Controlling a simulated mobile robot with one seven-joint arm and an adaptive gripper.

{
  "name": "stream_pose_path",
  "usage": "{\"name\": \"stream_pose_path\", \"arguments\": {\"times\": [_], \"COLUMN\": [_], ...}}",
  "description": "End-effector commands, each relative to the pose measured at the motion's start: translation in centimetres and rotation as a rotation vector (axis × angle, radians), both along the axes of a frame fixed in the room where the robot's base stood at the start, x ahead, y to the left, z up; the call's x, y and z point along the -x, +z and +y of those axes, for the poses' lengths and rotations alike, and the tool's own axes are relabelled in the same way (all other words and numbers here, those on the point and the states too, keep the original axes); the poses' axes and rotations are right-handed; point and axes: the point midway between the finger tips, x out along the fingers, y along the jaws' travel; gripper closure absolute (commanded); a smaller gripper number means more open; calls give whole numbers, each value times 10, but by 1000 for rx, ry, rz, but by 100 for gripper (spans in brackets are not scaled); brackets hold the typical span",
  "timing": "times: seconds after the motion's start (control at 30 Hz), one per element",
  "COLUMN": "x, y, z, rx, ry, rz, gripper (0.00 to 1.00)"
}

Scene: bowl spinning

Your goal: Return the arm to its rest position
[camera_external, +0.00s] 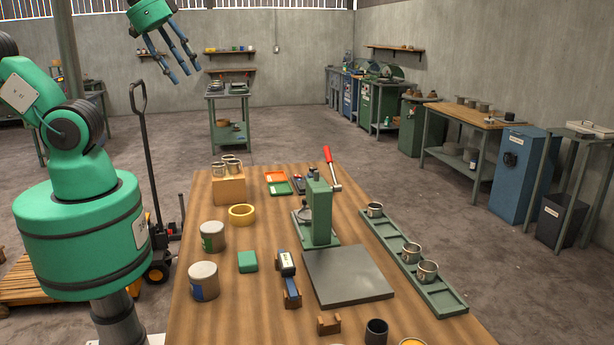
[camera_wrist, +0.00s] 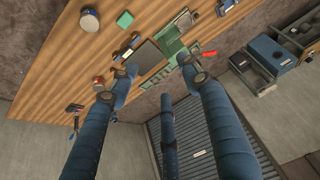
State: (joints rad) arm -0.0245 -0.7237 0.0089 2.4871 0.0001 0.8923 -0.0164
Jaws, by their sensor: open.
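My gripper (camera_external: 181,70) is high at the upper left in the external view, in the air above and beyond the table. Its blue fingers are spread, with nothing between them. In the wrist view my gripper (camera_wrist: 157,70) also shows open and empty, with the fingers reaching toward the tabletop seen at a distance. My green arm rises at the left beside the table; the upper links leave the top of the external picture.
The wooden table (camera_external: 207,315) holds a green press (camera_external: 319,212) with a red handle, a green rack (camera_external: 446,300) with metal cups, cans, a yellow ring (camera_external: 241,214) and small blocks. A pallet jack (camera_external: 147,150) stands behind my arm. The air around my gripper looks clear.

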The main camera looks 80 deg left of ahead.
Motion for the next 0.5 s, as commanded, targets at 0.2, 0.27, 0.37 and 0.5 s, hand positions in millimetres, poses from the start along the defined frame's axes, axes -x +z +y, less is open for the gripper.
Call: {"name": "stream_pose_path", "arguments": {"times": [0.2,0.27,0.37,0.5], "x": [9,9,9,9], "y": [3,3,3,3], "z": [-8,-8,-8,-8], "rx": [-8,-9,-8,-8], "ry": [-41,-42,-41,-40], "rz": [-14,-14,-14,-14], "gripper": [52,52,52,52]}}
